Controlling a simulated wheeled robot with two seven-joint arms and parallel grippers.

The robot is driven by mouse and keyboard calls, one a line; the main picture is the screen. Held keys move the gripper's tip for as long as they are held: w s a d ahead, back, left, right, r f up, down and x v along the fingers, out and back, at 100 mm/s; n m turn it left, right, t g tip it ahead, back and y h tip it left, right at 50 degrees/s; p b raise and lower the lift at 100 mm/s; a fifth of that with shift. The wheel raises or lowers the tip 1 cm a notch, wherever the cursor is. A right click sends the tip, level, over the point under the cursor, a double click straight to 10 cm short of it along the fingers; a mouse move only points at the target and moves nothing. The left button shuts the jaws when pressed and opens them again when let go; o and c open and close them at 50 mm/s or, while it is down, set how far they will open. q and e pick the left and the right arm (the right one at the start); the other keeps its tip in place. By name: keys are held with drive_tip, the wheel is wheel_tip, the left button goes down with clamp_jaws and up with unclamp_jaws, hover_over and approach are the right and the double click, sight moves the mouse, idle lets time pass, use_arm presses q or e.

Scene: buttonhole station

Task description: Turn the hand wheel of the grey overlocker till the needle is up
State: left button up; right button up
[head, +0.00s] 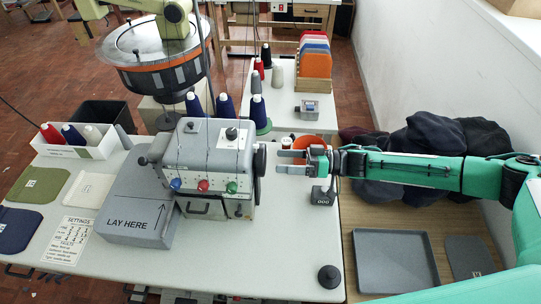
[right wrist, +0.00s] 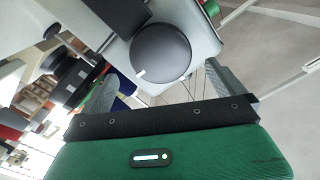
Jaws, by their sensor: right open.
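The grey overlocker (head: 208,150) stands on the white table, with red, blue and green knobs on its front. Its black hand wheel (head: 259,161) is on the right side. In the right wrist view the wheel (right wrist: 161,53) is a dark disc with small white marks near its lower edge. My right gripper (head: 281,162) points left at the wheel, its grey fingers spread with a small gap before it. In the wrist view the fingers stand on either side, nothing between them. The needle is too small to make out. My left gripper is out of view.
A grey "LAY HERE" block (head: 139,222) sits left of the overlocker. A black knob-topped weight (head: 329,276) is near the front. Thread cones (head: 226,106) stand behind the machine.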

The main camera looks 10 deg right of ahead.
sight(260, 160)
drive_tip(key=a, duration=0.4)
drive_tip(key=shift+w+a+p, duration=0.2)
drive_tip(key=shift+w+p, duration=0.15)
drive_tip(key=shift+p, duration=0.05)
drive_tip(key=c, duration=0.9)
